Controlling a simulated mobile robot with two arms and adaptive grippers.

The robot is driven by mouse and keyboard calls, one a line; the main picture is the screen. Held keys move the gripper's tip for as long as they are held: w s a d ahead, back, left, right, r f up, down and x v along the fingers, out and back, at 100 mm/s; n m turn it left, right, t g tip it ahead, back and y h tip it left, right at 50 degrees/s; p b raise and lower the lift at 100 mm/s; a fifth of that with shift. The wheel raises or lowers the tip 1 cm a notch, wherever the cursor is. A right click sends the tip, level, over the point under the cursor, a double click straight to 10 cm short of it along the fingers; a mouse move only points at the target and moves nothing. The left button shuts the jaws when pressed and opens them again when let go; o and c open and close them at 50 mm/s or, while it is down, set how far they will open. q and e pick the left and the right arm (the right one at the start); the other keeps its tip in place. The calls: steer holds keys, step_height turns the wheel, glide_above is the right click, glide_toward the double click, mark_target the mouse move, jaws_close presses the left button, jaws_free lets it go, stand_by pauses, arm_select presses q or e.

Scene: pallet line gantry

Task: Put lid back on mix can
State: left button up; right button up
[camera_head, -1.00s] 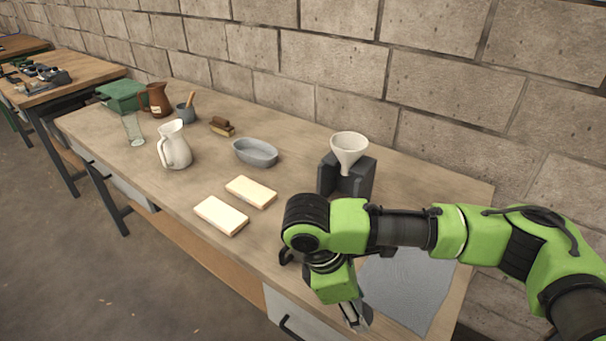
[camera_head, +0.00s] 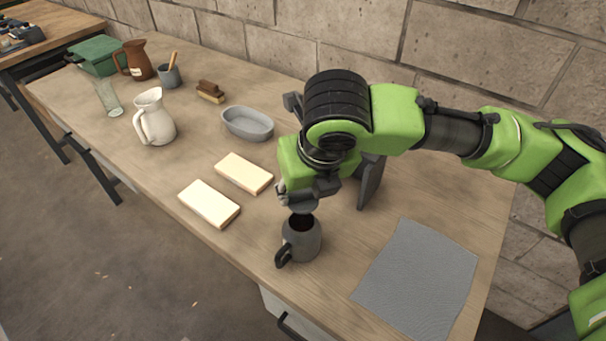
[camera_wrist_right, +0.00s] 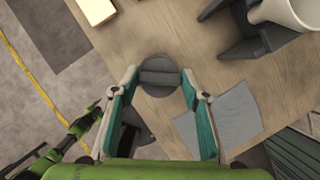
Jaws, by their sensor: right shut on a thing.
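The mix can (camera_head: 302,243) is a dark grey pot with a side handle, upright near the table's front edge. Its dark open mouth faces up in the head view. My right gripper (camera_head: 300,197) points down just above the can. It is shut on the grey round lid (camera_head: 303,207), which sits above the can's mouth, apart from the rim as far as I can see. In the right wrist view the lid (camera_wrist_right: 160,73) lies between the two fingers (camera_wrist_right: 160,82) and the can is mostly hidden.
A grey cloth (camera_head: 418,280) lies flat right of the can. Two pale blocks (camera_head: 210,204) lie to its left. A grey oval dish (camera_head: 247,123), a white jug (camera_head: 155,118) and other vessels stand farther back. A dark stand (camera_head: 370,182) is partly hidden behind my arm.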

mark_target(304, 203)
steer(key=shift+a, duration=0.1)
steer(key=shift+s+f+b, duration=0.15)
steer(key=shift+f+b, duration=0.25)
steer(key=shift+b, duration=0.25)
steer(key=shift+f+b, duration=0.25)
steer(key=shift+b, duration=0.1)
step_height(304, 203, down, 3)
steer(key=b, duration=0.3)
steer(key=shift+f+b, duration=0.4)
steer(key=shift+f, duration=0.55)
arm_select(q)
steer(key=f, duration=0.4)
steer(key=s+f, duration=0.1)
steer(key=f, duration=0.1)
steer(key=shift+a, duration=0.15)
steer(key=shift+s+r, duration=0.1)
steer(key=shift+r+p, duration=0.75)
steer(key=shift+p, duration=0.1)
arm_select(e)
steer(key=shift+r, duration=0.15)
